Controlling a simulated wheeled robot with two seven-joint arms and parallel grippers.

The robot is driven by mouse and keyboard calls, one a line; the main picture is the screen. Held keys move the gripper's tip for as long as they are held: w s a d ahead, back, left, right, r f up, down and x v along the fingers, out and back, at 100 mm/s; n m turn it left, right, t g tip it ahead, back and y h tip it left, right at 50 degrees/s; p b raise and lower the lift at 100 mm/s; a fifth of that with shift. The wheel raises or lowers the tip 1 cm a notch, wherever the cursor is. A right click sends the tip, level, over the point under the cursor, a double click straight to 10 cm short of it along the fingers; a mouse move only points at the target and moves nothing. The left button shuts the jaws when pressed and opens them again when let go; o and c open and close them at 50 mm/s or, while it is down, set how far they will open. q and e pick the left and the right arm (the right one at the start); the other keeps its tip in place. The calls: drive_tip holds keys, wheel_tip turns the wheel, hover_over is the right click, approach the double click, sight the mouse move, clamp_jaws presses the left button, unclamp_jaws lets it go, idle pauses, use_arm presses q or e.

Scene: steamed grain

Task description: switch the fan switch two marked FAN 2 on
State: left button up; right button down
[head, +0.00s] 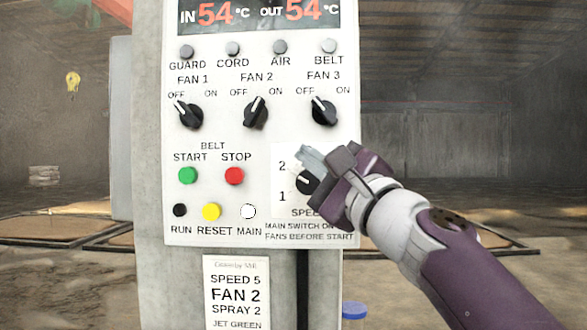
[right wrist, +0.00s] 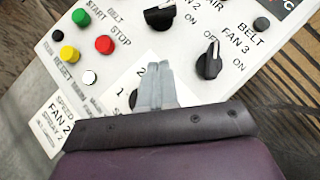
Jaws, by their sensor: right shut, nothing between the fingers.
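The FAN 2 switch (head: 256,112) is a black rotary knob in the middle of the upper knob row on the control panel. Its white mark leans up and right, toward the ON side. It shows at the top of the right wrist view (right wrist: 159,16). My right gripper (head: 310,160) is shut and empty, in front of the panel, below and right of the FAN 2 knob and apart from it. Its fingers (right wrist: 155,86) partly cover the speed dial (head: 306,181). My left gripper is not in view.
The FAN 1 knob (head: 187,114) and FAN 3 knob (head: 323,111) flank it, both marks toward OFF. Below are a green START button (head: 187,175), a red STOP button (head: 234,175) and a yellow RESET button (head: 211,211). A paper note (head: 237,290) hangs beneath.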

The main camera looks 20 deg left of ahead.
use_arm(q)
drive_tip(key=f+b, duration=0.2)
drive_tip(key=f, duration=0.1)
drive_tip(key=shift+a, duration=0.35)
use_arm(e)
drive_tip(key=v, duration=0.4)
drive_tip(key=shift+s+d+f, duration=0.1)
drive_tip(key=shift+s, duration=0.4)
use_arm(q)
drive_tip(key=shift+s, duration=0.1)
